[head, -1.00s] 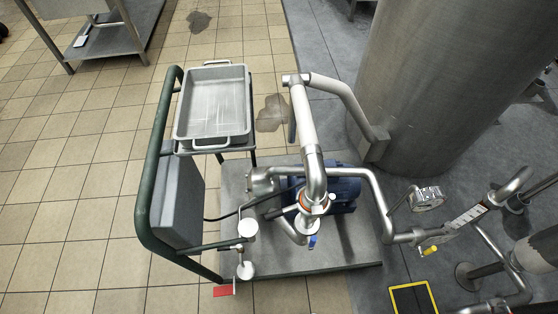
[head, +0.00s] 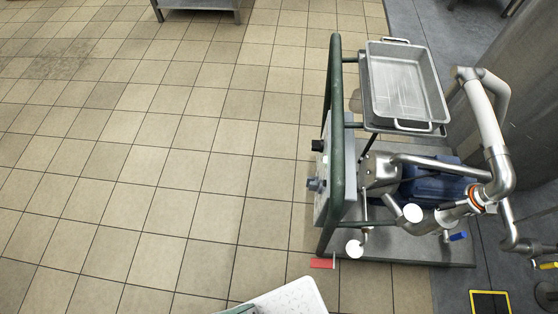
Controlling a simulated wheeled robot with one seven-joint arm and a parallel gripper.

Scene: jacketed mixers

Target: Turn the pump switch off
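The pump skid has a blue motor (head: 432,183) with a steel pump head (head: 380,172) on a grey base plate (head: 425,247). A grey control box (head: 322,200) is fixed to the green tube frame (head: 337,130) on the skid's left side. Its face points left and is seen very edge-on. A black knob (head: 317,145) sticks out of it at the far end, and a grey knob or switch (head: 316,184) sits nearer. I cannot read labels or the switch position. My gripper is not in view.
A steel tray (head: 408,85) rests on the frame's shelf. Pipes and a large steel tank (head: 527,85) stand right. A red tag (head: 322,263) shows by the near corner. A white object (head: 285,298) pokes in at the bottom edge. The tiled floor left is clear.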

